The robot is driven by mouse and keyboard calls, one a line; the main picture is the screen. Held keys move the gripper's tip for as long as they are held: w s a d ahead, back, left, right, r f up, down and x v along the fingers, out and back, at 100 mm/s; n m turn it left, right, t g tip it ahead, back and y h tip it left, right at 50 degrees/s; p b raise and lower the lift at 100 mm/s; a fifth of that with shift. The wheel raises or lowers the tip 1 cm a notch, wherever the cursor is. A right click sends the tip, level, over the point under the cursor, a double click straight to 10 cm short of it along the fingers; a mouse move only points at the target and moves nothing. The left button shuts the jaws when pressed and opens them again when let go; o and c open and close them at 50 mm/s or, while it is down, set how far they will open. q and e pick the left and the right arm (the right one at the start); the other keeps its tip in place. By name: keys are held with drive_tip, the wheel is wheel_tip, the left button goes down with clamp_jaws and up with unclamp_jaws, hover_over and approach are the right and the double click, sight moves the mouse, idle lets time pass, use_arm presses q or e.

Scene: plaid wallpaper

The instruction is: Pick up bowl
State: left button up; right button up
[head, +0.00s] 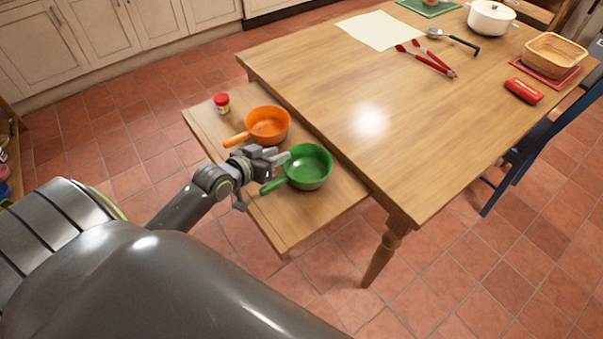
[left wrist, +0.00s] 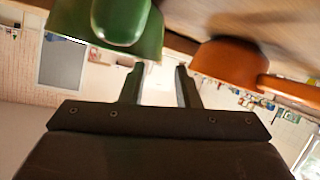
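A green bowl (head: 308,166) with a stubby handle sits on the low wooden side shelf (head: 330,196). An orange bowl (head: 267,123) with a handle sits farther back on the same shelf. My left gripper (head: 279,156) is between the two bowls, close to the green bowl's left rim. In the left wrist view its two fingers (left wrist: 159,84) are apart with nothing between them. That view shows the green bowl (left wrist: 105,22) at upper left and the orange bowl (left wrist: 228,62) at upper right. Whether a finger touches the green bowl, I cannot tell. My right gripper is not in view.
A small red-capped jar (head: 221,103) stands at the shelf's back left. The higher wooden table (head: 330,75) borders the shelf on the right. It holds red tongs (head: 428,62), a white pot (head: 490,18), a basket (head: 553,56) and a red case (head: 524,90). Its near middle is clear.

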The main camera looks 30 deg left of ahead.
use_arm(q)
drive_tip(key=x, duration=0.4)
drive_tip(key=shift+s+d, duration=0.1)
clamp_jaws()
drive_tip(key=shift+r, duration=0.1)
